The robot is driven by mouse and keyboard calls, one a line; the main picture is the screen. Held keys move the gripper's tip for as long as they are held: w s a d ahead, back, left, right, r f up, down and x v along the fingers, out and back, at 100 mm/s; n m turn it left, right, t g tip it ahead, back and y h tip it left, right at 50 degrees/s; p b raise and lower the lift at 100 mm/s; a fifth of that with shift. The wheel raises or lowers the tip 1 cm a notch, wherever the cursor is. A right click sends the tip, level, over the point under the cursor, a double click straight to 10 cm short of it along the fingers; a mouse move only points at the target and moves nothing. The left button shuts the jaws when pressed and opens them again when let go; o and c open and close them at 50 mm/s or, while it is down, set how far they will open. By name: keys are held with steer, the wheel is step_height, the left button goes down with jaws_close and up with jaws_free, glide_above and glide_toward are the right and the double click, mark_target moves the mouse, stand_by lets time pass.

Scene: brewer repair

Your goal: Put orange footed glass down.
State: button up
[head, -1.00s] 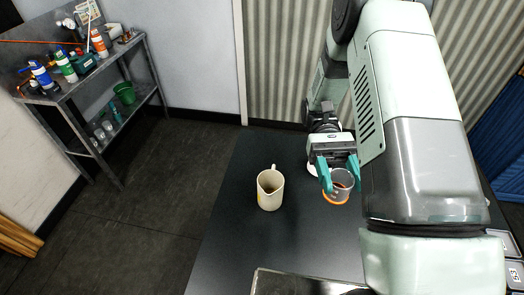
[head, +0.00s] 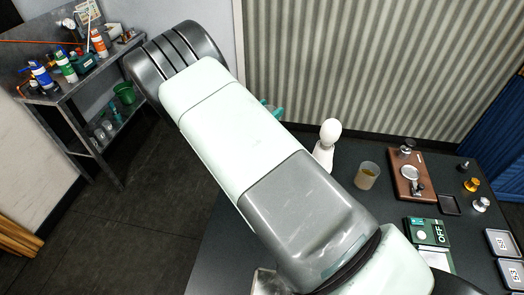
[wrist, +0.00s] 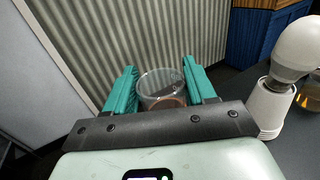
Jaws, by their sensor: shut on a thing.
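The orange footed glass (wrist: 160,86) is a clear cup with an orange ring at its foot. In the wrist view it sits between the two teal fingers of my gripper (wrist: 163,88), which is shut on it. In the head view my arm covers the glass, and only a bit of a teal finger of my gripper (head: 274,110) shows past the arm's edge. The black table (head: 345,215) lies below and to the right. I cannot tell how high the glass is above any surface.
A white bulb-topped stand (head: 325,147) is on the table, right of my gripper in the wrist view. A glass with amber liquid (head: 367,175) and a wooden board with metal parts (head: 412,178) stand further right. A cluttered metal shelf (head: 75,85) is at left.

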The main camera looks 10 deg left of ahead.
steer(key=a+f, duration=0.1)
steer(key=f+n+y, duration=0.1)
steer(key=shift+w+a+f+t, duration=0.1)
steer(key=shift+a+f+t, duration=0.2)
steer(key=shift+a+t, duration=0.1)
steer(key=shift+y, duration=0.3)
step_height(320, 180, down, 6)
steer(key=shift+r, duration=0.15)
steer(key=shift+f, duration=2.05)
steer(key=o, duration=1.1)
steer(key=shift+f, duration=0.15)
